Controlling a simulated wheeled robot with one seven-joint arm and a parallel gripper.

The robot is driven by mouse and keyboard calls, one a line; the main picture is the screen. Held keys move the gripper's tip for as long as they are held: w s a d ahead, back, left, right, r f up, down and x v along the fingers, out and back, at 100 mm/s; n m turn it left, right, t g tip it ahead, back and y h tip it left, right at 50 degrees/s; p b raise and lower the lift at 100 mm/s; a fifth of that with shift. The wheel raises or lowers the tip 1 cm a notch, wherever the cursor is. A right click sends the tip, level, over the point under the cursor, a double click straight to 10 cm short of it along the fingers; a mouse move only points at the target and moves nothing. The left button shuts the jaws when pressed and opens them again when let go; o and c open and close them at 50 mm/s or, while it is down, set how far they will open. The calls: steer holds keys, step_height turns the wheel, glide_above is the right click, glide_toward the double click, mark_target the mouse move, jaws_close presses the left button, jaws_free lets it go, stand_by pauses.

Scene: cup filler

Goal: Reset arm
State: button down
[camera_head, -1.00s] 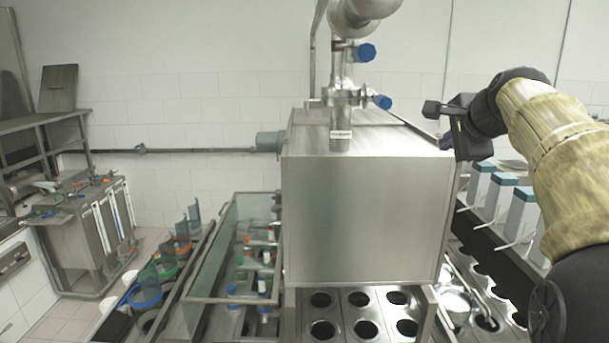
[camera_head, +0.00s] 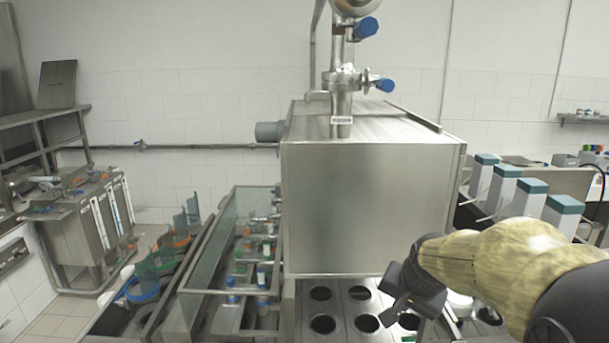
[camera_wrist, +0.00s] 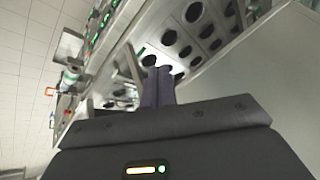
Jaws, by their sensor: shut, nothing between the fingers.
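My gripper (camera_head: 388,300) is in front of the lower right of the steel filler box (camera_head: 365,205), over the row of round holes in the steel plate (camera_head: 340,308). It is dark and points down and to the left. In the wrist view my gripper's two dark fingers (camera_wrist: 158,76) lie side by side, shut with nothing between them. The plate with dark holes (camera_wrist: 205,35) shows beyond the fingers, tilted in that view. My arm comes in from the right edge and hides part of the right side of the machine.
White dispensers with teal lids (camera_head: 565,205) stand in a row on the right. A glass-sided trough (camera_head: 225,245) with bottles is left of the box. Blue-handled valves (camera_head: 384,85) sit on the pipe above. A steel cabinet (camera_head: 75,230) stands at far left.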

steer(key=s+a+f+n+g+b, duration=0.1)
steer(key=s+a+f+n+g, duration=0.2)
steer(key=s+f, duration=1)
steer(key=a+n, duration=0.1)
steer(key=n, duration=0.2)
steer(key=shift+s+f+n, duration=0.15)
steer(key=shift+s+n, duration=0.25)
